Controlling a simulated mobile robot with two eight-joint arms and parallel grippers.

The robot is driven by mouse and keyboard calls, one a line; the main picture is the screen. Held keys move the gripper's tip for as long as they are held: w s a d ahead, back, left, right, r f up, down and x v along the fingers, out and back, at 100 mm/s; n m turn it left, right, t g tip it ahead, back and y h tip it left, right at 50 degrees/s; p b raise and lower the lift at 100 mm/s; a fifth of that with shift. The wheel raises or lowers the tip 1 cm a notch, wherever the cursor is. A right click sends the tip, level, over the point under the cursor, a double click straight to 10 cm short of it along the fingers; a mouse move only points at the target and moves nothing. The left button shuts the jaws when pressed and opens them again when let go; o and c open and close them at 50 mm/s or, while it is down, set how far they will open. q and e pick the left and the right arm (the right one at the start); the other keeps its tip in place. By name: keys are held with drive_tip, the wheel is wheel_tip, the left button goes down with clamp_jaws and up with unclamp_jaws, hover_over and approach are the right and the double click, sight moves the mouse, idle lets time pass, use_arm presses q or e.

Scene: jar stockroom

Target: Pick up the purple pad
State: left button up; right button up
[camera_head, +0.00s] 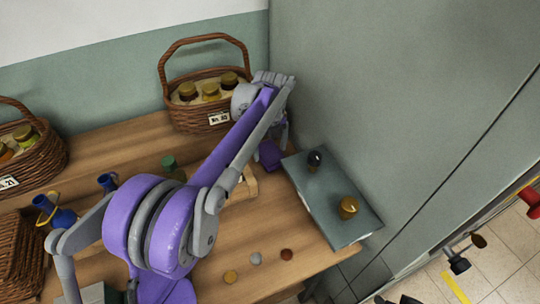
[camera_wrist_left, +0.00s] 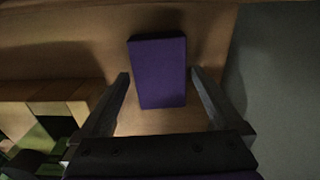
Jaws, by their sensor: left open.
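The purple pad (camera_head: 269,154) lies on the wooden table near the back right, mostly hidden by my arm in the head view. In the left wrist view the pad (camera_wrist_left: 158,78) is a flat purple rectangle lying on the wood. My left gripper (camera_wrist_left: 160,73) is open and empty, with one finger on each side of the pad and a gap on both sides. In the head view the left gripper (camera_head: 281,135) is above and beside the pad, partly hidden by its wrist.
A grey-green slab (camera_head: 318,205) bearing a dark jar (camera_head: 314,158) and a gold jar (camera_head: 348,207) lies right of the pad. A wooden box (camera_head: 244,187) is left of it. A wicker basket (camera_head: 190,118) with jars stands behind. Several small discs (camera_head: 255,258) lie in front.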

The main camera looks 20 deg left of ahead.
sight(270, 152)
use_arm(q)
drive_tip(key=shift+f, duration=0.1)
drive_tip(key=shift+c, duration=0.3)
drive_tip(key=c, duration=1)
drive_tip(key=shift+c, duration=0.2)
wheel_tip(270, 152, up, 18)
drive_tip(key=p, duration=0.2)
drive_tip(key=o, duration=0.7)
drive_tip(key=shift+c, duration=0.2)
drive_tip(key=c, duration=0.5)
drive_tip(key=shift+c, duration=0.2)
